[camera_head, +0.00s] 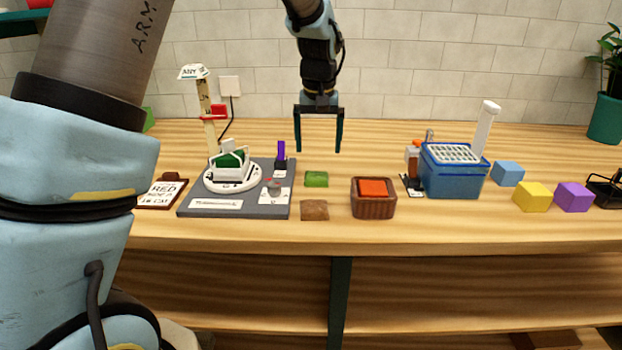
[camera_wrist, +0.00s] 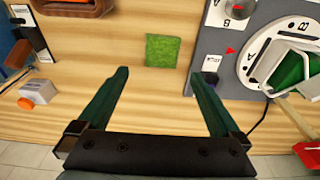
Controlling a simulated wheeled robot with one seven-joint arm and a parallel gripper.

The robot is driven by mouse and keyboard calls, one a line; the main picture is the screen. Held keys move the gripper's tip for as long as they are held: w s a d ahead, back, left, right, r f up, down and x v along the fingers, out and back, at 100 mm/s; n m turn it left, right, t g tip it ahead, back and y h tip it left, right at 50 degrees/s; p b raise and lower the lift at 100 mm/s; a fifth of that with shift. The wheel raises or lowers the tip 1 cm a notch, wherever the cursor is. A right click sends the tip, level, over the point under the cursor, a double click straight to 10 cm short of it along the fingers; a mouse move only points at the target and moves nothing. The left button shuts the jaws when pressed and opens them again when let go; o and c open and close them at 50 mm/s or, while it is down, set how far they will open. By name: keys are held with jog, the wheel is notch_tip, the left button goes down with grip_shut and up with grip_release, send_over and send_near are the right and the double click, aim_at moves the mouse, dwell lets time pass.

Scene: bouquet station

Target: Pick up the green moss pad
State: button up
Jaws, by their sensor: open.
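A brown pad (camera_head: 314,210) lies in front of the moss. Further right are a blue bin (camera_head: 455,182) and coloured cubes. Wood around the moss is clear.

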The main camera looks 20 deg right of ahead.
aim_at(316, 176)
jog(key=shift+w+d+f+p, duration=0.15)
jog(key=shift+f+p, duration=0.35)
jog(key=shift+f, duration=0.9)
jog(key=shift+w+a+f+p, duration=0.15)
jog(key=shift+f+p, duration=0.3)
jog(key=shift+f, duration=0.95)
jog(key=shift+w+d+f+p, duration=0.1)
jog(key=shift+w+f+p, duration=0.3)
jog(key=shift+f, duration=1)
jog(key=shift+s, duration=0.15)
jog(key=shift+c, duration=0.2)
jog(key=c, duration=1.2)
